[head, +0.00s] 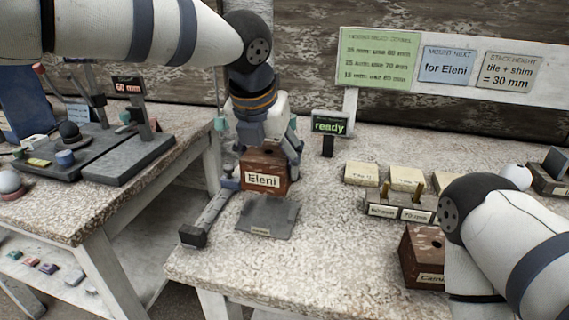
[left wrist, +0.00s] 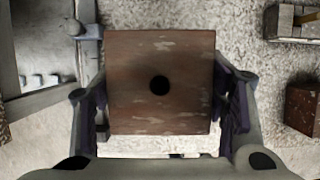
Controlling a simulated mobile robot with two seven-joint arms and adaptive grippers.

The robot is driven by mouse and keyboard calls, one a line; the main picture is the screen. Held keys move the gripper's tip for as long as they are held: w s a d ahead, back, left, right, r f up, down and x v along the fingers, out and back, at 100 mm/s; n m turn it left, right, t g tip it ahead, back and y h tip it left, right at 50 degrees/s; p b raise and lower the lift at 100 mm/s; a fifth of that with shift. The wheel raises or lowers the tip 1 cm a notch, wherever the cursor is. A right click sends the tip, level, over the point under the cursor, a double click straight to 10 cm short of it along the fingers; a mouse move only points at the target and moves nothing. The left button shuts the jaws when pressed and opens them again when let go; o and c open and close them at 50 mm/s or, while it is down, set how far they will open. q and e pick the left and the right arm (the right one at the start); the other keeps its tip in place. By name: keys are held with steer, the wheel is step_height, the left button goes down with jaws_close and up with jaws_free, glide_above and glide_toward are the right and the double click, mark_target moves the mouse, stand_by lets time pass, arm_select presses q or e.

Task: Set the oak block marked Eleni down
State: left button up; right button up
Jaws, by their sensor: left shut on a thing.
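The oak block marked Eleni (head: 264,163) is reddish brown with a white name label on its front. My left gripper (head: 267,152) is shut on it from above, and the block looks upright. In the left wrist view the block's top (left wrist: 160,60) shows a dark round hole, with a finger on each side. A grey plate (head: 268,218) lies on the table below and in front of the block. The block appears a little above it, though the gap is hard to judge. My right arm enters at the right; its gripper is not in view.
A metal rail with a dark foot (head: 193,236) runs left of the plate. A small sign reading ready (head: 329,126) stands behind. Another brown block (head: 423,252), pale tiles (head: 407,177) and a stand (head: 400,210) are at the right. The table front is clear.

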arm_select(q)
steer(key=shift+w+a, duration=0.3)
steer(key=shift+w, duration=0.05)
steer(key=shift+d+r, duration=0.1)
arm_select(e)
steer(key=shift+w+a, duration=0.1)
steer(key=shift+a, duration=0.05)
arm_select(q)
steer(key=shift+s, duration=0.15)
steer(key=shift+d, duration=0.1)
steer(key=shift+r, duration=0.1)
steer(key=shift+f, duration=2.9)
arm_select(e)
steer(key=shift+w+r, duration=0.15)
arm_select(q)
steer(key=shift+r+p, duration=0.1)
steer(key=shift+p, duration=0.2)
arm_select(e)
steer(key=shift+w+r, duration=0.2)
steer(key=shift+w, duration=0.05)
arm_select(q)
steer(key=shift+f, duration=1.5)
steer(key=o, duration=1.5)
